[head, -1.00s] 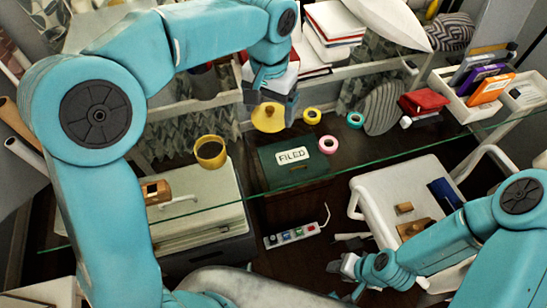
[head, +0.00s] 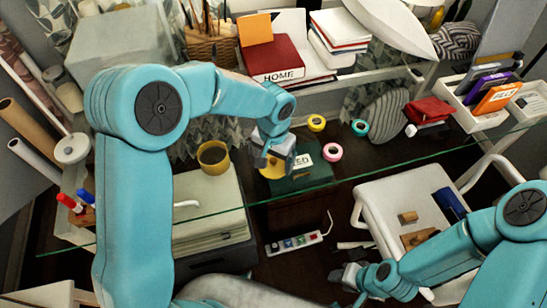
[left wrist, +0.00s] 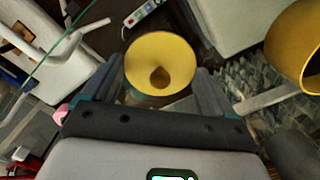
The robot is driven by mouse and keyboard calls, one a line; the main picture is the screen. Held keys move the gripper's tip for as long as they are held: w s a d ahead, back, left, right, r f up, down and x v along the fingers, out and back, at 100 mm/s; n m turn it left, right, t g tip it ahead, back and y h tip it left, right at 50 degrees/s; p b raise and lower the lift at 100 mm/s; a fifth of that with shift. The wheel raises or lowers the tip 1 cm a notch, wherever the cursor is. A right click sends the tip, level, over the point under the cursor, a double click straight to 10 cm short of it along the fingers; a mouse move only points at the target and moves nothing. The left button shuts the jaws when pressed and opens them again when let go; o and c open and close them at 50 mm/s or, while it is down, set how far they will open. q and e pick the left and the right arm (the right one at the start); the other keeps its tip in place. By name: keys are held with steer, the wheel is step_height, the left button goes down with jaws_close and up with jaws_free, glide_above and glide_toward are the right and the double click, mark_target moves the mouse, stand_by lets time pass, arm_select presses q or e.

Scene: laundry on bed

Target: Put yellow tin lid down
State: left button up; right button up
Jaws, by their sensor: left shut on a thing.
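The yellow tin lid (head: 270,170) is in my left gripper (head: 273,156); in the left wrist view the round lid (left wrist: 160,62) sits between the two fingers. In the head view it overlaps the left part of the green box marked FILED (head: 305,180); whether it touches the box I cannot tell. The open yellow tin (head: 213,157) stands upright to the left, and its side shows in the left wrist view (left wrist: 298,45). My right gripper (head: 345,276) is low, left of the white cart; its jaws are too small to judge.
A glass edge (head: 215,213) runs across in front. Yellow (head: 317,123), teal (head: 360,127) and pink (head: 333,152) tape rolls lie beyond and right of the box. A white cart (head: 385,195) stands right, a power strip (head: 293,243) below. Dark surface right of the box is clear.

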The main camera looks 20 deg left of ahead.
mark_target(273, 161)
arm_select(q)
steer(key=shift+s, duration=0.1)
steer(key=shift+f, duration=0.15)
steer(key=o, duration=0.8)
step_height(273, 161, up, 12)
steer(key=shift+r, duration=0.25)
